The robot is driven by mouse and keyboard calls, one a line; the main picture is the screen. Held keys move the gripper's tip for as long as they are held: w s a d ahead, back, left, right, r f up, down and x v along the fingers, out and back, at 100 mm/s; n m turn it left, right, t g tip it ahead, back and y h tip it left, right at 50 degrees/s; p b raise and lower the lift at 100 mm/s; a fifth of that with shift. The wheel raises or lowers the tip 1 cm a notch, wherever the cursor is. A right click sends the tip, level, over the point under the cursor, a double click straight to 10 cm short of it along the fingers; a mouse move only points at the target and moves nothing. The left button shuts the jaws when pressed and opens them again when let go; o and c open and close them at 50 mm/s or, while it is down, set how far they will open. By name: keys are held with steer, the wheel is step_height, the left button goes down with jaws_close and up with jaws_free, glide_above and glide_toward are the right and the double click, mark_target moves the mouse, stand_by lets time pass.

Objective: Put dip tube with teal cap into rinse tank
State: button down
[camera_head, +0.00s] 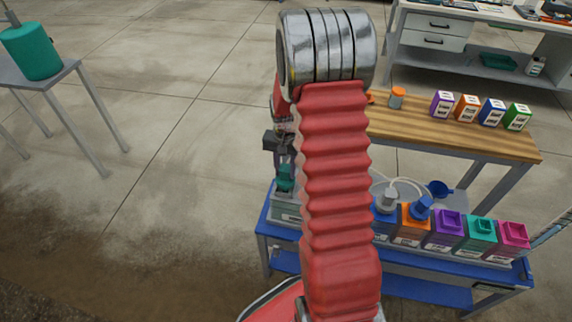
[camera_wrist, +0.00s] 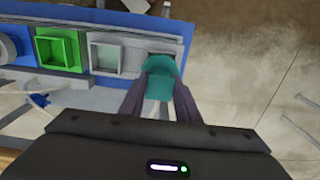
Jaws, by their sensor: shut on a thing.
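My gripper (camera_wrist: 160,100) is shut on the dip tube with the teal cap (camera_wrist: 162,66), which shows between its two fingers in the wrist view. In the head view the teal cap (camera_head: 285,178) hangs under the dark gripper (camera_head: 283,158), left of my red arm. Below it, a pale grey tank (camera_head: 288,212) stands at the left end of the blue bench. The tube's lower end is not clearly visible, so I cannot tell whether it is inside anything. The wrist view shows a pale grey tank with a square opening (camera_wrist: 108,53) left of the cap. I see no readable rinse label.
On the blue bench (camera_head: 425,268), orange (camera_head: 412,228), purple (camera_head: 447,232), teal (camera_head: 479,236) and magenta (camera_head: 512,240) tanks stand in a row. A green tank (camera_wrist: 58,50) is left of the grey one in the wrist view. A wooden table (camera_head: 440,132) stands behind.

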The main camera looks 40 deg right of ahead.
steer(key=shift+f, duration=1.15)
steer(key=c, duration=1.3)
jaws_free()
steer(key=shift+o, duration=0.2)
step_height(320, 180, up, 14)
steer(key=shift+f, duration=0.15)
